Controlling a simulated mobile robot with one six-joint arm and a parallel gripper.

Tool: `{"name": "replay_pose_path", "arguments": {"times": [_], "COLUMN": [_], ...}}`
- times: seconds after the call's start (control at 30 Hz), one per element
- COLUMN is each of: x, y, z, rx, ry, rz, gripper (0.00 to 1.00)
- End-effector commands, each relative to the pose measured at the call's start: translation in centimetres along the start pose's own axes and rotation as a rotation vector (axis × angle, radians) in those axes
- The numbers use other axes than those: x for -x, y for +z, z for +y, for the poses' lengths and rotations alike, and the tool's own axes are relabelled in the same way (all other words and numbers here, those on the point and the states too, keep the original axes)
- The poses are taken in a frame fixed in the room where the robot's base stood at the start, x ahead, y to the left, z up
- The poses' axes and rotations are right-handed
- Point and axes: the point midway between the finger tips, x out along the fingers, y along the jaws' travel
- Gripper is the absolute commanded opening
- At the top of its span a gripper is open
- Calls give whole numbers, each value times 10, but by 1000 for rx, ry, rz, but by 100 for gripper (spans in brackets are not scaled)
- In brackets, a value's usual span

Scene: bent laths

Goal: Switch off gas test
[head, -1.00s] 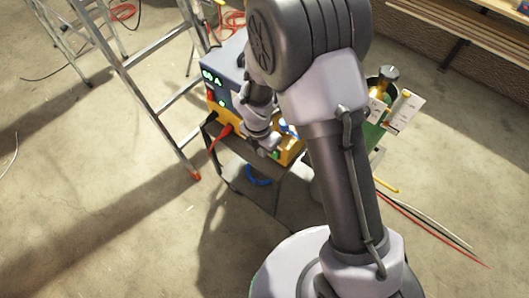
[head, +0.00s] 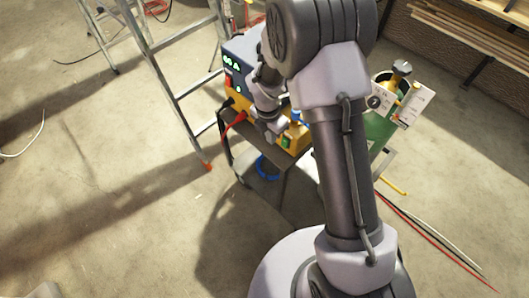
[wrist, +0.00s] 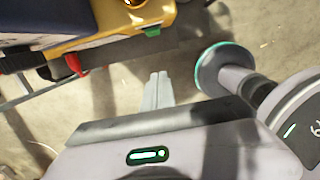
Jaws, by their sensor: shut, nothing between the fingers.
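The welding machine (head: 240,78) is a blue-grey and yellow box with a lit green display, on a dark cart. A small green switch (head: 287,141) sits low on its yellow front, near the right end; it also shows in the wrist view (wrist: 152,31). Which control is the gas test is not legible. My gripper (head: 275,133) is just in front of the yellow panel, beside the green switch. In the wrist view my gripper's fingers (wrist: 157,78) are together and empty, below the green switch and apart from it. My arm hides part of the machine.
A red cable plug (head: 235,121) hangs from the machine's front. An aluminium ladder (head: 172,75) stands to the left. A gas cylinder with a gauge and tag (head: 402,85) is to the right. Red and grey cables (head: 428,226) lie on the floor.

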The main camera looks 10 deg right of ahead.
Motion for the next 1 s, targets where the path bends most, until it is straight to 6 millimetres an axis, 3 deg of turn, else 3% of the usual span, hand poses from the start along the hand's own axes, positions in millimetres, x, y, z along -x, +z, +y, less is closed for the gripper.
{"name": "replay_pose_path", "arguments": {"times": [0.3, 0.77, 1.0], "x": [-5, -102, -109], "y": [-1, -2, 30], "z": [0, 0, 0], "rx": [1, 2, 1], "ry": [-1, -2, 0], "rz": [0, 2, 0], "gripper": [0, 0, 0]}}
